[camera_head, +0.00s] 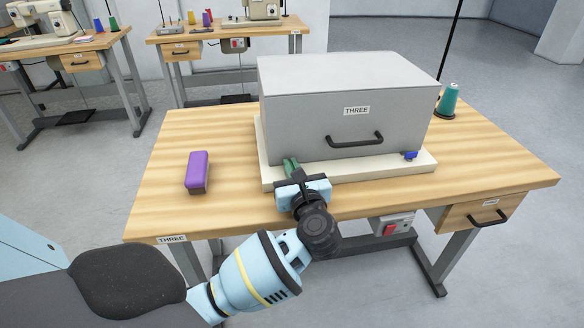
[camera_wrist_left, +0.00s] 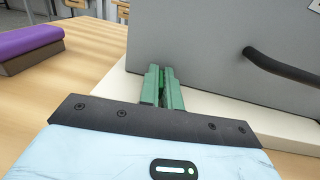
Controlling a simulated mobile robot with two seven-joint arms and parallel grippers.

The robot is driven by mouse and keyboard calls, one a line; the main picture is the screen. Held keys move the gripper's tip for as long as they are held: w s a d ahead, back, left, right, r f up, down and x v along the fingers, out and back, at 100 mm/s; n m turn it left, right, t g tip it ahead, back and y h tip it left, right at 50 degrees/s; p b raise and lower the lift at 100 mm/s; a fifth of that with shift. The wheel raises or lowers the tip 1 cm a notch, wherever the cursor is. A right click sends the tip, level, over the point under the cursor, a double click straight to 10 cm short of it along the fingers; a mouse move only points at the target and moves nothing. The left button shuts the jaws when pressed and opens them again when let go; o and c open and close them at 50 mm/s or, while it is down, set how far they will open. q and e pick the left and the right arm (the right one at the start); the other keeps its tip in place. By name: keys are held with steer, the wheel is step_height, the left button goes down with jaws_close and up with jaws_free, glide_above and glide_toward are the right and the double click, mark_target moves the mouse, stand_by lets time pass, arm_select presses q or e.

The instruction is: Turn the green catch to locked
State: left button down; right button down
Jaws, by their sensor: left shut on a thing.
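The green catch (camera_head: 289,164) sits at the front left corner of the grey box marked THREE (camera_head: 345,92). My left gripper (camera_head: 293,174) is shut on the green catch, coming in from the front. In the left wrist view the gripper's green fingers (camera_wrist_left: 162,92) close together beside the box's lower left corner. The catch (camera_wrist_left: 163,76) is mostly hidden between them, so I cannot tell which way it is turned. My right gripper is not in view.
A blue catch (camera_head: 411,155) is at the base's front right. The box has a black handle (camera_head: 354,140). A purple block (camera_head: 197,171) lies on the table's left, and a teal thread spool (camera_head: 448,101) stands at right. The table's left side is mostly free.

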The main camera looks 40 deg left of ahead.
arm_select(q)
steer(key=shift+m+t+h, duration=0.6)
steer(key=shift+t, duration=0.1)
steer(key=c, duration=1.6)
jaws_free()
steer(key=shift+v, duration=3.9)
